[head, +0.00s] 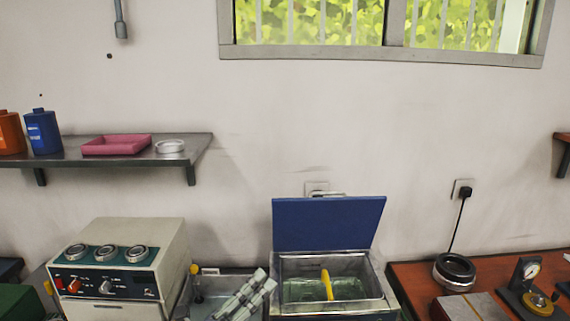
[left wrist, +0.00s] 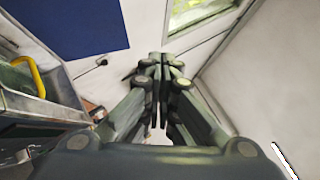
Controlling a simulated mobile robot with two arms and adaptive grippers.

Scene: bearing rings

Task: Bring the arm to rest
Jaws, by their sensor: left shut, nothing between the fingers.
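My left gripper (head: 267,279) shows at the bottom of the head view, pale grey, slanting up and right beside the open tank's left side. In the left wrist view its dark grey fingers (left wrist: 155,80) are together, with nothing between them. The gripper is in the air, with the tank to its left in that view. Most of the left arm is outside the head view. My right gripper is in neither view.
The open tank (head: 377,280) has a raised blue lid (head: 328,223) and a yellow handle (head: 327,284) inside. A control box (head: 150,247) stands left. A shelf (head: 70,156) holds bottles, a pink tray and a ring. A red-brown table (head: 412,284) carries instruments at right.

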